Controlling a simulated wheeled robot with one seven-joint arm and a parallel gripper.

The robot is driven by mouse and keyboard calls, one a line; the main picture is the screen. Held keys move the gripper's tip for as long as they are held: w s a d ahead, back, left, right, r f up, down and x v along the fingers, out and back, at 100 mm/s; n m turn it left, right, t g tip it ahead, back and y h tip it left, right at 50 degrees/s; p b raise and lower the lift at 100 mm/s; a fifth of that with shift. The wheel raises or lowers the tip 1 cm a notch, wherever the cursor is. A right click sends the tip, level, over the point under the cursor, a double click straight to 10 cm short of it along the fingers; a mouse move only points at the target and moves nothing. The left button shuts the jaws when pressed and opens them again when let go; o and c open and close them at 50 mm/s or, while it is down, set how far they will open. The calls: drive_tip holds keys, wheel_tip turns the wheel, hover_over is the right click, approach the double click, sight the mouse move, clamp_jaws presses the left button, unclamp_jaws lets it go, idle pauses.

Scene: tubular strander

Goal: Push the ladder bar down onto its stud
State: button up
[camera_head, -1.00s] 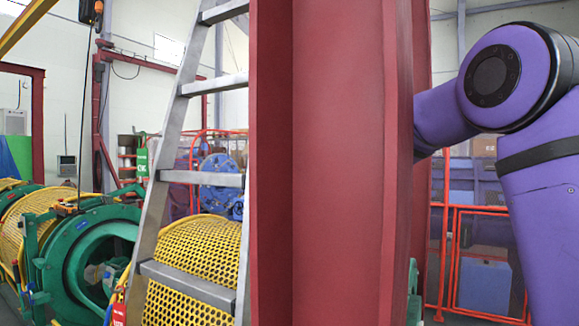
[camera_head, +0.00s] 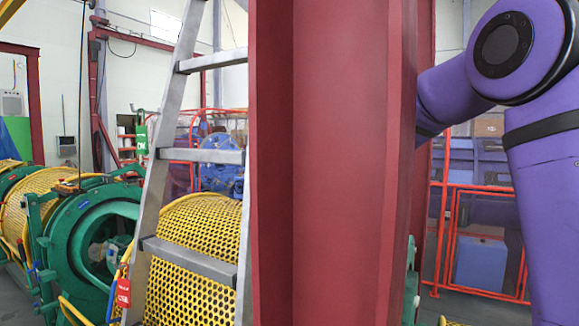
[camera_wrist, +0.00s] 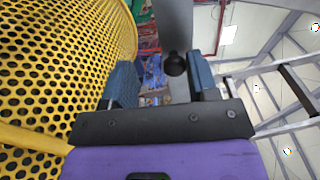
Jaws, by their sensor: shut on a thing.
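A grey metal ladder (camera_head: 165,160) leans at the left of the head view, beside a broad red column (camera_head: 340,160). It also shows at the right of the wrist view (camera_wrist: 290,117). I cannot pick out the ladder bar or its stud with certainty. In the wrist view my gripper (camera_wrist: 163,72) has two blue fingers apart from each other. A round black knob (camera_wrist: 175,63) shows between them, nearer the right finger, in front of a grey upright surface. What the fingers press on is not clear. In the head view the red column hides my gripper.
A yellow perforated drum guard (camera_wrist: 60,70) is close at the left of the wrist view; the head view shows it behind the ladder (camera_head: 195,225). A green machine ring (camera_head: 75,250) stands left. A red-orange fence (camera_head: 445,240) stands right, beyond my purple arm.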

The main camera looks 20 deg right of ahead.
drive_tip(key=v, duration=0.9)
drive_tip(key=shift+r, duration=0.2)
drive_tip(key=shift+s+d, duration=0.1)
